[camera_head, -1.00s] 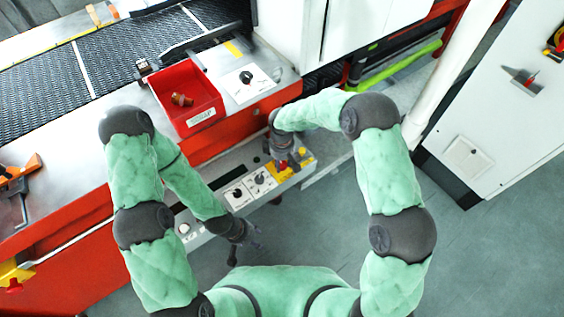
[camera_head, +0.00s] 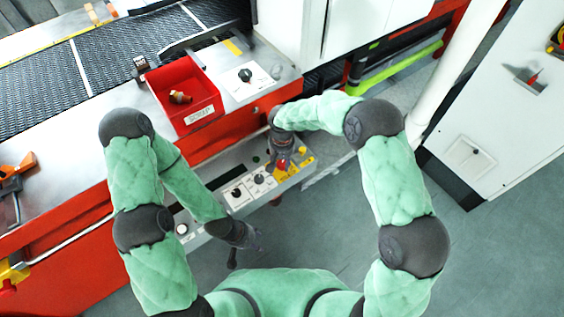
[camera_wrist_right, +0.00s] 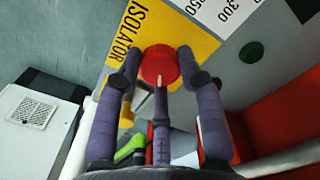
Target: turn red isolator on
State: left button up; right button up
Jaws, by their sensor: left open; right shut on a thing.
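The red isolator knob (camera_wrist_right: 160,66) sits on a yellow plate (camera_wrist_right: 190,28) lettered ISOLATOR in the right wrist view. A pale mark shows on the knob's face. My right gripper (camera_wrist_right: 160,72) is shut on the knob, with its purple fingers around it. In the head view the red knob (camera_head: 282,165) shows just below my right gripper (camera_head: 281,155), at the right end of the grey control panel (camera_head: 212,172). My left gripper (camera_head: 256,240) is open and empty, beside the panel's lower front edge.
The panel also bears black dials (camera_head: 259,179) on white plates and a green button (camera_wrist_right: 251,52). A red bin (camera_head: 196,120) with a brownish fitting (camera_head: 180,97) stands on the machine by the mesh belt (camera_head: 50,95). A white cabinet (camera_head: 500,110) stands at right. Grey floor is clear.

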aim_at(282, 163)
jog(key=m+b, duration=0.1)
jog(key=m, duration=0.4)
jog(key=shift+w+r+m, duration=0.1)
jog(key=shift+w+m, duration=0.05)
jog(key=shift+m, duration=0.15)
dwell(0.5)
jog(key=o, duration=1.1)
jog(key=shift+o, duration=0.2)
notch_tip(282, 163, up, 12)
